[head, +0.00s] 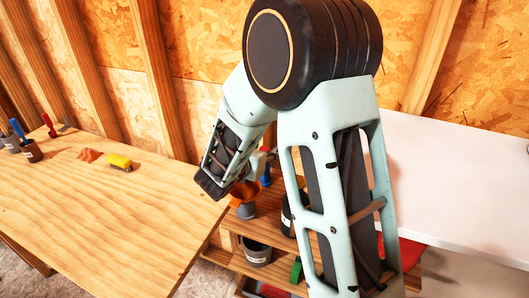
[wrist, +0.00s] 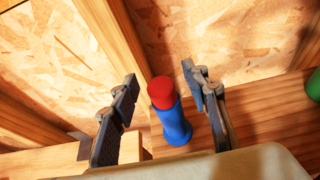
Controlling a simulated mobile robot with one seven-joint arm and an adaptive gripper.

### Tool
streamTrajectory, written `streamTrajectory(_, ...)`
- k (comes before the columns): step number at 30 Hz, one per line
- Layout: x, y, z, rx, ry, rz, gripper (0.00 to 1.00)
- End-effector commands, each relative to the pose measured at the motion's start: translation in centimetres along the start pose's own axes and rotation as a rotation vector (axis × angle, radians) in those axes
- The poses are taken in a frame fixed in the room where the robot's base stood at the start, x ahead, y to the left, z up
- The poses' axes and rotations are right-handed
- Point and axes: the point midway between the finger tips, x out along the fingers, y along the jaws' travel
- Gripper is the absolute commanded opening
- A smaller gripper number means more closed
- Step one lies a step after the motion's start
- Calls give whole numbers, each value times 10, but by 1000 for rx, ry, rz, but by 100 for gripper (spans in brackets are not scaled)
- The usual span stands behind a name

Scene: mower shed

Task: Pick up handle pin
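A blue peg-like piece with a red top (wrist: 170,118) stands on a wooden surface in the wrist view; it is the likely handle pin, though no label shows. My gripper (wrist: 160,78) is open, with one dark finger on each side of the piece. Neither finger visibly touches it. In the head view, a blue piece (head: 265,173) shows beside my arm, probably the same one. My arm hides most of the gripper there.
A green object (wrist: 314,86) stands at the wrist view's right edge. A wooden table (head: 120,200) at left holds a yellow brush (head: 120,163) and dark cups. An orange funnel (head: 245,191) and dark bins (head: 257,253) sit on shelving. A white worktop (head: 460,180) is at right.

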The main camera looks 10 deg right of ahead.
Motion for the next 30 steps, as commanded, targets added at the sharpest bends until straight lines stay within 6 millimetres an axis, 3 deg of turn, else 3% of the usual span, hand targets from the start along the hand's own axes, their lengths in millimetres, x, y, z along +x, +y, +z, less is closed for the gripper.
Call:
streamTrajectory(2,0,0,0,0,0,0,35)
streamTrajectory(10,0,0,0,-1,0,0,5)
streamTrajectory(22,-2,0,6,0,-2,0,4)
streamTrajectory(30,-19,2,34,2,-4,3,4)
